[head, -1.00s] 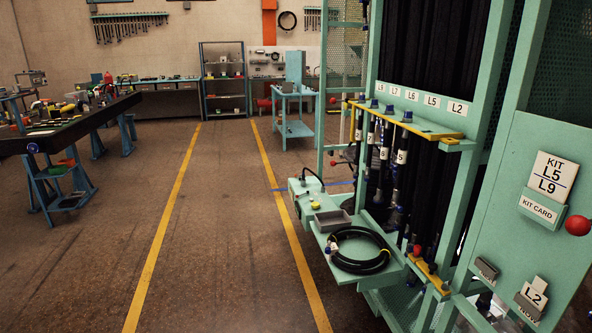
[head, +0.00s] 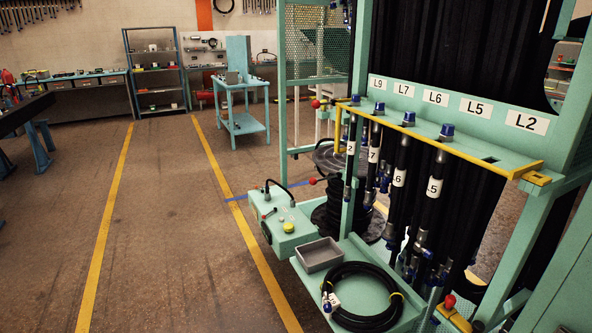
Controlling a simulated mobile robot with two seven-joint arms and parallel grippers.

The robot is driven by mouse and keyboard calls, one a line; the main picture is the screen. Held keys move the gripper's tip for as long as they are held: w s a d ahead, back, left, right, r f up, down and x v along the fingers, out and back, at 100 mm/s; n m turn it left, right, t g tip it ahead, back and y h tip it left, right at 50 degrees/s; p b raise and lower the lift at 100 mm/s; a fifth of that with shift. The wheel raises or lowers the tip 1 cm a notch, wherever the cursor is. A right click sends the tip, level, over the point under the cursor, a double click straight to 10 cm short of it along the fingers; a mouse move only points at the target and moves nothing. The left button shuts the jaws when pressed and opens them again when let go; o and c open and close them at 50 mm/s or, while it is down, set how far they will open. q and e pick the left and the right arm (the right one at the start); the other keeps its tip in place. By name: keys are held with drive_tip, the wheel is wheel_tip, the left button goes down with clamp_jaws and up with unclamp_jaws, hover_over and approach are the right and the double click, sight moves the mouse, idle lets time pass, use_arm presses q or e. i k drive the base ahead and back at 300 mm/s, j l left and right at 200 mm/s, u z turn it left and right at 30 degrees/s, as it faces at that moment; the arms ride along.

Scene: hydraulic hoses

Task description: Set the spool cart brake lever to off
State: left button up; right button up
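Neither of my grippers is in view. A dark spool (head: 345,215) of black hose stands behind the hose rack, partly hidden by the rack post and hanging hoses. A short lever with a red ball (head: 313,181) juts out to the left beside the spool. Another red ball knob (head: 315,103) shows higher up, by the mesh frame. I cannot tell which of these is the brake lever, nor its on or off setting.
The green hose rack (head: 430,105) with labelled hoses fills the right side. Its low shelf holds a green box (head: 288,225), a grey tray (head: 319,254) and a coiled black hose (head: 362,297). A green trolley (head: 240,105) stands behind. The floor lane (head: 165,220) between yellow lines is clear.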

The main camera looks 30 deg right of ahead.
sight(313, 180)
drive_tip(key=i+j+z, duration=0.15)
drive_tip(key=i, duration=0.55)
drive_tip(key=i+j+z, duration=0.15)
drive_tip(key=i, duration=0.55)
drive_tip(key=i+j+z, duration=0.1)
drive_tip(key=i+z, duration=0.3)
drive_tip(key=i+j+z, duration=0.15)
drive_tip(key=z, duration=0.3)
drive_tip(key=i+j+z, duration=0.25)
drive_tip(key=z, duration=0.15)
drive_tip(key=i+j+z, duration=0.2)
drive_tip(key=j+z, duration=0.2)
